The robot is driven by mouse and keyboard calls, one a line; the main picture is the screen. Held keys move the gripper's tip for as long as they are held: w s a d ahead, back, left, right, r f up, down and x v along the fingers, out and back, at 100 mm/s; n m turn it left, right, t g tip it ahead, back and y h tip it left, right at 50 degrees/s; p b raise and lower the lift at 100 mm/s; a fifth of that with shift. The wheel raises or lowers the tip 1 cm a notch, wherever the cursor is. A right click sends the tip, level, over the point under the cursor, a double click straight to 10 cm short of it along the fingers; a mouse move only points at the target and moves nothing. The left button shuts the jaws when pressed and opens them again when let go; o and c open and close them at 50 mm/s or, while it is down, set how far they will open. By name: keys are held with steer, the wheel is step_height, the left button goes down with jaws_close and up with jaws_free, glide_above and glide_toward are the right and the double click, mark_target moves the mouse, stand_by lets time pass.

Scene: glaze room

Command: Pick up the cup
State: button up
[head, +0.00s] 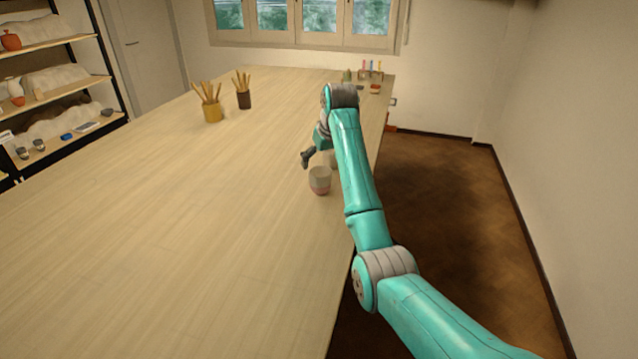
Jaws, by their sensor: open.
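A cup (320,181) with a grey upper part and a reddish lower band stands upright on the long wooden table (190,220), near its right edge. A second pale object (332,160) shows just behind it, mostly hidden by my arm. My gripper (306,161) is above the table, just behind and left of the cup in the picture. It is open, though its fingers are small and partly hidden by my arm. Nothing shows between the fingers. I cannot tell how far it is from the cup.
A yellow pot (212,112) and a dark pot (244,100), both holding sticks, stand farther back. Small bottles (371,72) sit at the far right end. Shelves (55,90) stand at left. The table's left and near parts are clear; open floor (450,200) lies right.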

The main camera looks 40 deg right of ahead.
mark_target(320, 172)
steer(key=shift+s+x, duration=0.2)
steer(key=shift+x, duration=1.2)
steer(key=shift+s+x, duration=0.2)
steer(key=shift+x, duration=1.15)
steer(key=shift+d+f, duration=0.1)
steer(key=shift+d, duration=0.05)
steer(key=c, duration=1.3)
